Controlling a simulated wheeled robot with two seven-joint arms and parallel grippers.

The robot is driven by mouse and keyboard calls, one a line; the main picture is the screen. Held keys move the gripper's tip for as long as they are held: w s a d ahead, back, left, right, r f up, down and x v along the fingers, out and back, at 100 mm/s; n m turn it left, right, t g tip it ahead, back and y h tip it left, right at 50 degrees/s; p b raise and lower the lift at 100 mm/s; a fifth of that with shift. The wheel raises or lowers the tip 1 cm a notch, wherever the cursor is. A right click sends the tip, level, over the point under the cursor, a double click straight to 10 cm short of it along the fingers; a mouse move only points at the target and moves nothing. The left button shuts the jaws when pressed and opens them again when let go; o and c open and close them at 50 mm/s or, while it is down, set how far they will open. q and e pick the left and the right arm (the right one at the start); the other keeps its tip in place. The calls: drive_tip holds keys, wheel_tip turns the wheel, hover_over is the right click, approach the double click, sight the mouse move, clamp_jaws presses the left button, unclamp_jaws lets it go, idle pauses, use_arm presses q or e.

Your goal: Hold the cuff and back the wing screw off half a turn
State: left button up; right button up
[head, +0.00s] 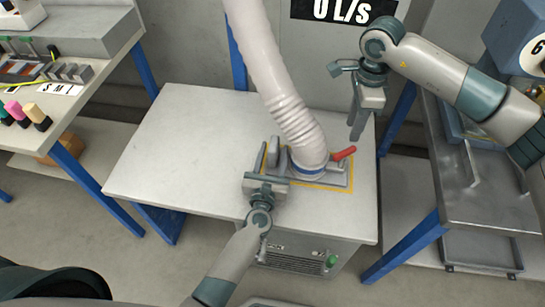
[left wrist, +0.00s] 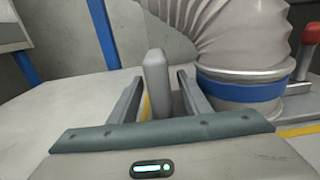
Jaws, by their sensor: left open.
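The hose cuff (head: 307,171) is a pale ring with a blue band at the foot of the ribbed hose, standing on a plate on the bench. It shows in the left wrist view (left wrist: 240,90) at right. A red-tipped handle (head: 344,153), possibly the wing screw, sticks out at the cuff's right; its red tip (left wrist: 312,33) is at the left wrist view's right edge. My left gripper (head: 271,156) is open around a grey upright post (left wrist: 157,82), left of the cuff; contact is unclear. My right gripper (head: 357,128) points down above and behind the red handle, apart from it.
The pale hose (head: 275,75) rises from the cuff between my arms. The bench top (head: 180,150) is clear to the left. A metal cart (head: 480,205) stands right, and a table with coloured pegs (head: 38,112) stands left. A yellow line (head: 335,188) frames the plate.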

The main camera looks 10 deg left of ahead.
use_arm(q)
drive_tip(key=shift+c, duration=0.4)
clamp_jaws()
use_arm(e)
drive_tip(key=shift+o, duration=0.2)
drive_tip(key=w+d+m+g+y, duration=0.1)
drive_tip(key=m, duration=0.9)
drive_tip(key=w+d+r+m+g+y, duration=0.1)
drive_tip(key=m, duration=0.8)
drive_tip(key=w+d+m+g+y, duration=0.1)
drive_tip(key=d+m, duration=0.1)
drive_tip(key=m, duration=0.8)
drive_tip(key=shift+w+r+m+y, duration=0.25)
drive_tip(key=shift+m+y, duration=0.05)
